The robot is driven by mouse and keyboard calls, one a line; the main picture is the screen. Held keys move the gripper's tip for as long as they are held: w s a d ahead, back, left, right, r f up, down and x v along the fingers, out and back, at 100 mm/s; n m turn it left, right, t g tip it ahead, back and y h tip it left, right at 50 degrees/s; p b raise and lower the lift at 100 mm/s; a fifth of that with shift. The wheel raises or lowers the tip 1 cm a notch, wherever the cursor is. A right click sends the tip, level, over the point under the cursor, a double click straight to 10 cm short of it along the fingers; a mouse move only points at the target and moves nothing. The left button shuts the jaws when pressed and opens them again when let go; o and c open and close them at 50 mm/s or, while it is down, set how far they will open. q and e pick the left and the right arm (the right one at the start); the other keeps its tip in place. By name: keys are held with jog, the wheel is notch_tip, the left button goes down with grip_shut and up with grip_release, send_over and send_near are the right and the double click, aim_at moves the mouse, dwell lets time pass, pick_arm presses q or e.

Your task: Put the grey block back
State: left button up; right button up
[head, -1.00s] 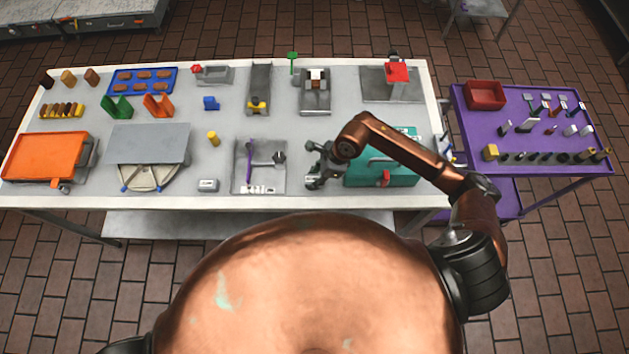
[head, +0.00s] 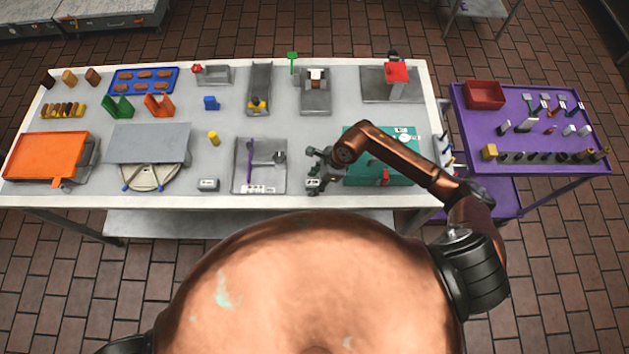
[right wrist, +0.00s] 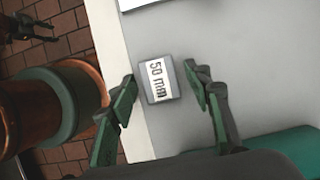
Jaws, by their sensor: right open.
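A small grey block (right wrist: 158,79) with a white "50 mm" label lies on the table near its front edge in the right wrist view. My right gripper (right wrist: 165,97) is open, with one green-padded finger on each side of the block and gaps showing between. In the head view the right gripper (head: 313,172) is beside the teal case, and a pale labelled patch shows at its fingers. Another small grey labelled block (head: 208,185) stands farther left near the front edge. A dark gripper, seemingly my left one (right wrist: 22,30), shows over the floor in the right wrist view; its jaws are unclear.
A grey tray (head: 275,183) with a purple tool and white labels lies left of the right gripper. The teal case (head: 400,173) with a red part is close on the right. A purple cart (head: 470,125) stands beyond. Table between the left labelled block and the tray is clear.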

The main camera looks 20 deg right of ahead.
jog(key=shift+r, duration=0.1)
jog(key=shift+d+r, duration=0.1)
jog(key=shift+r, duration=0.2)
jog(key=b+v, duration=0.1)
jog(key=v, duration=1)
jog(key=shift+s+d+r, duration=0.1)
jog(key=shift+d+r, duration=0.05)
